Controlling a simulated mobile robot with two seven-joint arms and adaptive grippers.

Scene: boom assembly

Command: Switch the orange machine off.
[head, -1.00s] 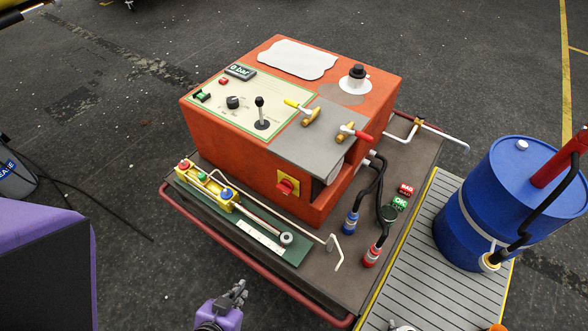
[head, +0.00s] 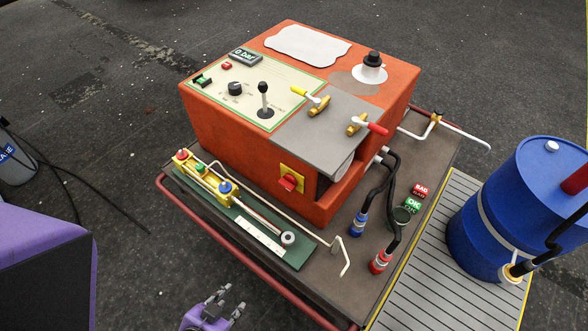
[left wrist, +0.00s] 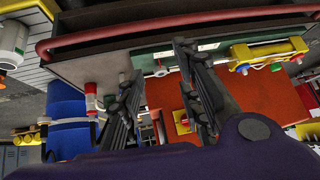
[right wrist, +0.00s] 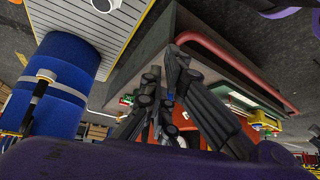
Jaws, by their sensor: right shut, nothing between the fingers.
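The orange machine (head: 240,135) stands on a dark cart. A red rotary switch (head: 288,183) on a yellow plate is on its front face. The switch also shows upside down in the left wrist view (left wrist: 182,121), between my fingers in the picture. My left gripper (head: 223,301) is low in the head view, in front of the cart, open and empty, apart from the switch. In the left wrist view its fingers (left wrist: 163,88) stand apart. My right gripper (right wrist: 163,88) shows only in the right wrist view, shut and empty, near the cart's edge.
The cart's red rail (head: 235,262) runs along its front. On the cart are a green board (head: 265,241) with a yellow button block (head: 205,180), a bent white rod (head: 345,258) and black hoses (head: 375,200). A blue drum (head: 535,205) stands at the right.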

